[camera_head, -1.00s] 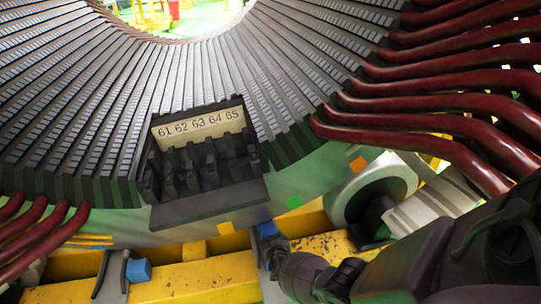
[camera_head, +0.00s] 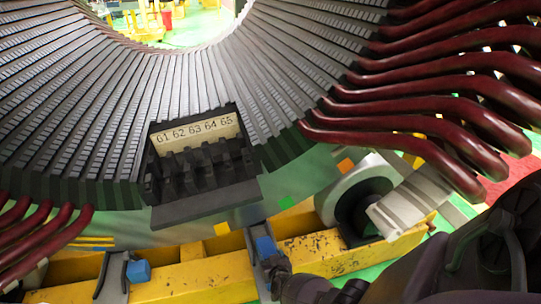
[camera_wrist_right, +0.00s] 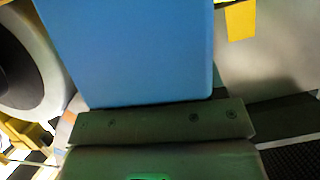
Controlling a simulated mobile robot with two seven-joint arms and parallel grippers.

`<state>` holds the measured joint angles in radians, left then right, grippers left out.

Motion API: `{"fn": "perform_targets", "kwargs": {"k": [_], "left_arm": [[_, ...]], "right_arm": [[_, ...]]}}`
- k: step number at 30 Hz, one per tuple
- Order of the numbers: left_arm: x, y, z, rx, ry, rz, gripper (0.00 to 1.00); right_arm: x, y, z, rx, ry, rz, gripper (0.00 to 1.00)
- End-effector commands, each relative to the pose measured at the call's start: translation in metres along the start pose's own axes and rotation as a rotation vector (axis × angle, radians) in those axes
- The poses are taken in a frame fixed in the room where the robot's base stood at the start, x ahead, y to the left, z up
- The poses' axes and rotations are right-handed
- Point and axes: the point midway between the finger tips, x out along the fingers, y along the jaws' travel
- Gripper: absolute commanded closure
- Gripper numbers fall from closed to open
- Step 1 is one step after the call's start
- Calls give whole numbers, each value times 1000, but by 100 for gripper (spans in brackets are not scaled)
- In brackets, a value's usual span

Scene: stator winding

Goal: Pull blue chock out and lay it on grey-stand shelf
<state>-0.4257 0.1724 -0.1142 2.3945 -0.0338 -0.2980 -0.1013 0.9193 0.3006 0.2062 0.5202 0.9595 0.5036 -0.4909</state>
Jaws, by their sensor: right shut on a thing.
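A blue chock (camera_head: 266,246) sits at a grey bracket on the yellow beam, below the numbered box. My right gripper (camera_head: 273,266) reaches it from the lower right and is shut on it. The right wrist view shows the blue chock (camera_wrist_right: 135,50) large and close, against a dark jaw bar with screws (camera_wrist_right: 155,125). The fingertips are mostly hidden in the head view. A second blue block (camera_head: 138,271) stands at the left beside a grey bracket. I cannot tell which surface is the grey-stand shelf. My left gripper is not in view.
The dark box with labels 61 to 65 (camera_head: 198,125) hangs on the slotted stator ring just above. Dark red coils (camera_head: 430,130) crowd the upper right. A grey roller (camera_head: 365,195) with a pale block stands at right on the yellow beam (camera_head: 195,280).

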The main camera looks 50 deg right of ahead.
Motion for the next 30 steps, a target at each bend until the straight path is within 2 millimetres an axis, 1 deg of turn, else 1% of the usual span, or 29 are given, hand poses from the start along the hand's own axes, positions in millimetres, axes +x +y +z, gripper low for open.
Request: {"fn": "perform_targets", "kwargs": {"k": [14,15,20,21,30], "left_arm": [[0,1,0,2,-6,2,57],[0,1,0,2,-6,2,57],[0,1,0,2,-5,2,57],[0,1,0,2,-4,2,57],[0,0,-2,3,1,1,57]], "right_arm": [[-3,1,2,-1,-2,0,79],[-3,1,2,-1,-2,0,33],[-3,1,2,-1,-1,0,9],[-3,1,2,-1,-1,0,7],[-4,1,0,0,1,-1,7]]}}
